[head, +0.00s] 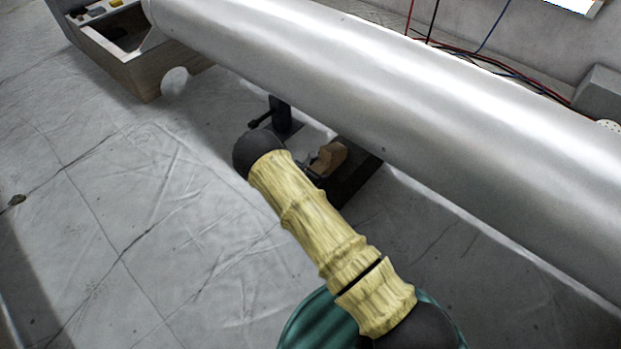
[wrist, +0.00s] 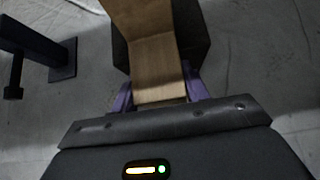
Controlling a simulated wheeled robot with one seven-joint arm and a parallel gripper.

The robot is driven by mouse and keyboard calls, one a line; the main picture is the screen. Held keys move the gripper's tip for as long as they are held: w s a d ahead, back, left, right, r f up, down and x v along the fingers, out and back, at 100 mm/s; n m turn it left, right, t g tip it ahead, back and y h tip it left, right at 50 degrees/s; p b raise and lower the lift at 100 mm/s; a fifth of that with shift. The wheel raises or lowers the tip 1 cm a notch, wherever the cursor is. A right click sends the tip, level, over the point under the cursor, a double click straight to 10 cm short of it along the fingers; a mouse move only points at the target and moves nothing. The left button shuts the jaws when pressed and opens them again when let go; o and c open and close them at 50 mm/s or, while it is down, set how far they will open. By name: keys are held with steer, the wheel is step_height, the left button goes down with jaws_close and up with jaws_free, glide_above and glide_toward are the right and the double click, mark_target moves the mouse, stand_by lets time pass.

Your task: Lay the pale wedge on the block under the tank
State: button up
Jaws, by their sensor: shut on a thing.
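The silver tank (head: 400,105) runs across the head view from upper left to lower right. The dark block (head: 356,178) is on the floor beneath it. The pale wooden wedge (head: 328,158) shows beside my forearm, in front of the block. In the wrist view my gripper (wrist: 159,94) has its purple fingers on both sides of the wedge (wrist: 152,50), shut on its near end. The wedge extends forward over the dark block (wrist: 193,35) there. I cannot tell whether they touch. My arm hides most of the gripper in the head view.
A black stand with a side handle (head: 284,112) is left of the block; it also shows in the wrist view (wrist: 35,45). A wooden box (head: 140,75) is at upper left. Cables (head: 490,60) run behind the tank. The sheeted floor at left is mostly clear.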

mark_target(326, 164)
steer(key=shift+w+d+b, duration=0.6)
steer(key=shift+w+d, duration=1.45)
steer(key=shift+w, duration=0.1)
steer(key=o, duration=1.1)
steer(key=shift+s+a, duration=0.1)
steer(key=shift+p+v, duration=3.8)
steer(key=shift+v, duration=4.8)
steer(key=shift+s, duration=0.1)
